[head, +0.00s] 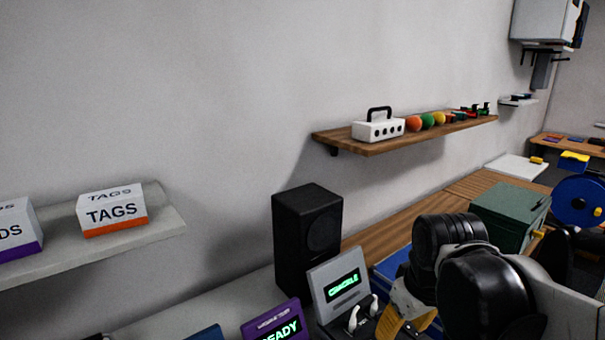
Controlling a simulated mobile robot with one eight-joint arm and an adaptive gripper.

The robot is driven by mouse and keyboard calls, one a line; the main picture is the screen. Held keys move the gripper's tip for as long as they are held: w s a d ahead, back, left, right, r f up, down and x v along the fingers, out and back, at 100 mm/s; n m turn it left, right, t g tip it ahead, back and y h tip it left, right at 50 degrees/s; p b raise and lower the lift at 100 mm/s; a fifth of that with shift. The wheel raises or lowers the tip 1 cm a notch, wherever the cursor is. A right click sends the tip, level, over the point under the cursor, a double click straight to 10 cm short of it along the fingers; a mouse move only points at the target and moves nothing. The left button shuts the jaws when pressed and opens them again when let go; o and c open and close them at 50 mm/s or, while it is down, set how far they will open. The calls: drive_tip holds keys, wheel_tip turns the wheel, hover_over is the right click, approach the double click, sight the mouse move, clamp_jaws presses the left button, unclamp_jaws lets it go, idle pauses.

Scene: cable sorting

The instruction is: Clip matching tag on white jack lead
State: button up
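A white box with an orange base, lettered TAGS (113,212), stands on the left shelf. No loose tag shows. I cannot make out a white jack lead. A small white curved item (354,319) lies in front of the grey device, and I cannot tell what it is. My black and white arm comes in from the lower right, over the bench.
A white box with a purple base (16,236) shares the left shelf (158,230). A black speaker (295,240), a grey device with a green display (325,279) and a purple READY device (268,325) stand below. A green box (497,218) stands right. A wooden shelf (372,148) is above.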

drive_tip(key=s+m+t, duration=0.4)
drive_tip(key=s, duration=0.2)
drive_tip(key=shift+s+f, duration=0.35)
drive_tip(key=shift+s, duration=0.05)
